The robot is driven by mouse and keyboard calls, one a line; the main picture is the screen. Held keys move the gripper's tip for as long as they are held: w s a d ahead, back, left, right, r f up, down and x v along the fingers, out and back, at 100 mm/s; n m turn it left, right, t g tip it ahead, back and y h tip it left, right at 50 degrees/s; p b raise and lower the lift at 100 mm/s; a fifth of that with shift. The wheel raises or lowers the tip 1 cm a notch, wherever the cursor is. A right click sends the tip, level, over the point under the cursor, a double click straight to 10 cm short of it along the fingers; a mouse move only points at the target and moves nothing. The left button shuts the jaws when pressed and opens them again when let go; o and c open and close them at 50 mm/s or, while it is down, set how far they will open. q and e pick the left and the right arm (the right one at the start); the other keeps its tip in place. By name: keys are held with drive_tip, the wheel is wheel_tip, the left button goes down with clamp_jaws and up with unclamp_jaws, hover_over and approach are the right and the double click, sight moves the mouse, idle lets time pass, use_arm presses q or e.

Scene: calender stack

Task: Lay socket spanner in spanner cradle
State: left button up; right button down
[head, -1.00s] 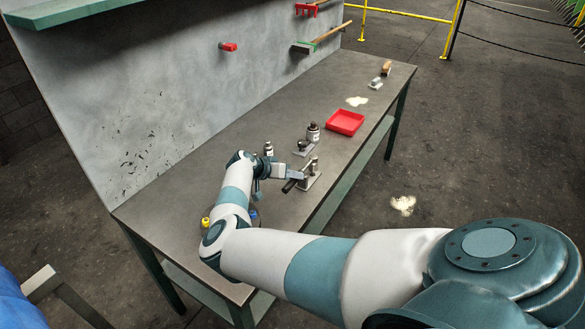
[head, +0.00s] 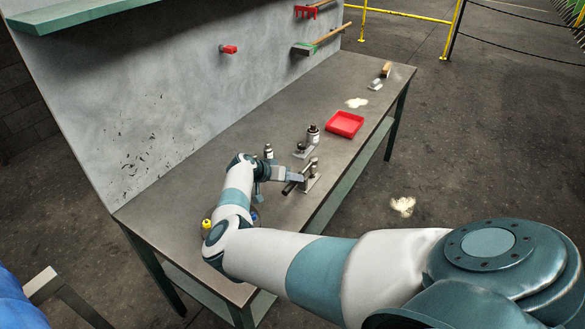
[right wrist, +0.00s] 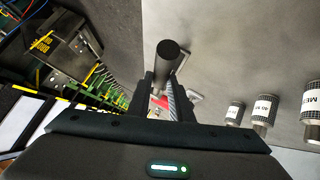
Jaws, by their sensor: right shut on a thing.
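The socket spanner (head: 288,187) is a dark, thick-ended bar, held slantwise at the front edge of the bench. My right gripper (head: 301,179) is shut on it. In the right wrist view its round dark end (right wrist: 168,49) sticks out beyond the fingers of my right gripper (right wrist: 164,98). The spanner cradle (head: 313,183) is a grey metal plate with upright posts, directly beside and under the spanner's far part. I cannot tell whether the spanner touches the posts. My left gripper is not in view.
A dark-capped bottle (head: 313,134) and a smaller bottle (head: 268,151) stand behind the cradle on the bench (head: 180,205). A red tray (head: 345,123) lies farther right. A yellow-topped item (head: 206,223) stands near my forearm. The bench's front edge is close to the cradle.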

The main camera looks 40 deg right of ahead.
drive_tip(key=shift+p, duration=0.3)
idle(0.7)
drive_tip(key=shift+f+b, duration=0.9)
drive_tip(key=shift+f, duration=0.55)
idle(1.0)
drive_tip(key=c, duration=0.9)
unclamp_jaws()
drive_tip(key=shift+f, duration=0.1)
drive_tip(key=shift+a+r, duration=0.15)
drive_tip(key=shift+r, duration=0.05)
drive_tip(key=shift+p+v, duration=0.95)
drive_tip(key=shift+v, duration=0.25)
drive_tip(key=v, duration=0.5)
drive_tip(key=shift+a+r, duration=0.1)
drive_tip(key=shift+a, duration=0.05)
